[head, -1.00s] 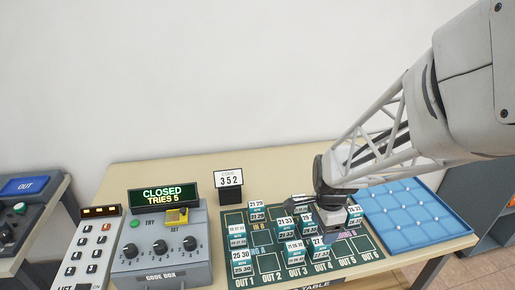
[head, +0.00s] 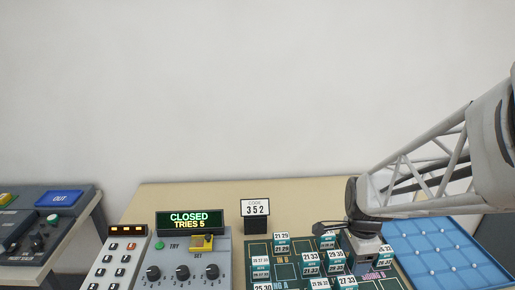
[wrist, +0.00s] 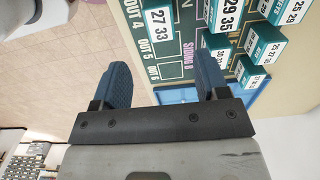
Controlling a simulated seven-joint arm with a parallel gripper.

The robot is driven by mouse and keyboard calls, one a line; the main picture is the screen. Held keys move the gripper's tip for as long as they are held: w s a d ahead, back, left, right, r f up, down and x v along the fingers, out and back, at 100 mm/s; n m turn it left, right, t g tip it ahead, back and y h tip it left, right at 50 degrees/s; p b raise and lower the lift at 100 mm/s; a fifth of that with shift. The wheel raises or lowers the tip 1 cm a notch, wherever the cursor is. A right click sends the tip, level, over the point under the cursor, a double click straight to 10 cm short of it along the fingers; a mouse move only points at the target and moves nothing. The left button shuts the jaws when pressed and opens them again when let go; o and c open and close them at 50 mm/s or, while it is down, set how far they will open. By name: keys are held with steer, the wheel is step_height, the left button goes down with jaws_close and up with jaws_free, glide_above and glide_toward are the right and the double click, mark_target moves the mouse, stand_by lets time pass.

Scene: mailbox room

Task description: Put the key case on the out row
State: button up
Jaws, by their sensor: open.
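Several small teal-and-white numbered cases stand on the green board (head: 285,270); one near its back reads 21 29 (head: 281,243). I cannot tell for certain which is the key case. The out row's labels are cut off in the head view; in the wrist view OUT 4, OUT 5 and OUT 6 show on the board (wrist: 186,50). A case reading 27 33 (wrist: 160,25) stands near the OUT 4 and OUT 5 labels. My gripper (wrist: 163,80) is open and empty, over the board's edge by OUT 6. In the head view my gripper (head: 366,250) hides some cases.
A blue padded tray (head: 440,250) lies right of the board. A grey code box (head: 185,265) with dials, its display (head: 190,220) reading CLOSED TRIES 5, stands left. Cases crowd the board's middle.

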steer(key=s+a+r+n+t, duration=0.2)
steer(key=s+a+r+n, duration=0.7)
steer(key=n, duration=0.8)
steer(key=s+r, duration=0.3)
steer(key=shift+a+r+n+t, duration=0.15)
steer(key=shift+r+n+t, duration=0.15)
steer(key=shift+r+n, duration=0.1)
